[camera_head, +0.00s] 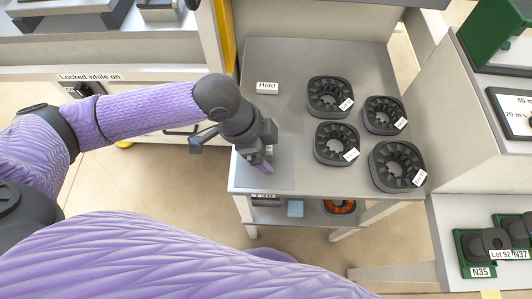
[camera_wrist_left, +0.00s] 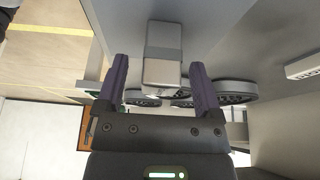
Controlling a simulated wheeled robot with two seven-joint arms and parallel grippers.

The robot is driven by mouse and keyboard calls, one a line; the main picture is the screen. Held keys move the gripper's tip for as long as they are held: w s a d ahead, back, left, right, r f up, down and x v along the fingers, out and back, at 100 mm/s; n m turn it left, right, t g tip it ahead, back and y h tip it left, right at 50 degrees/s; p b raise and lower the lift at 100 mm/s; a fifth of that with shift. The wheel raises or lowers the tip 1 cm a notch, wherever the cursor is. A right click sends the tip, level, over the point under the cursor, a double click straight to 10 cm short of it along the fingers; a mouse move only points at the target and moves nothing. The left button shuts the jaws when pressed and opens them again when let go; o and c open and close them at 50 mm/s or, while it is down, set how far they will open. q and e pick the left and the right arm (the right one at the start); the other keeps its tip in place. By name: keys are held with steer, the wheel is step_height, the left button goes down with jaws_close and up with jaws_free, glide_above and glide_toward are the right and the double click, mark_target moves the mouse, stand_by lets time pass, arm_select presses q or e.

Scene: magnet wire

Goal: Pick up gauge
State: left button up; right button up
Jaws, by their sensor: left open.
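A small grey block (camera_wrist_left: 162,66), which I take to be the gauge, stands out from the grey surface in the left wrist view. It lies between the two purple fingers of my left gripper (camera_head: 264,156), with a visible gap on each side. In the head view this gripper is over the near left corner of the grey table (camera_head: 300,60), and the block is hidden behind it or too small to tell. My left gripper is open. My right gripper is not in view.
Several black slotted rings, including a far one (camera_head: 330,96) and a near right one (camera_head: 397,166), sit right of my left gripper. A "Hold" label (camera_head: 267,87) lies behind it. A yellow post (camera_head: 225,35) rises at the table's left. The lower shelf holds an orange ring (camera_head: 340,207).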

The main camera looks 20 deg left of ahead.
arm_select(q)
steer(key=shift+r, duration=0.1)
steer(key=shift+c, duration=1.3)
jaws_close()
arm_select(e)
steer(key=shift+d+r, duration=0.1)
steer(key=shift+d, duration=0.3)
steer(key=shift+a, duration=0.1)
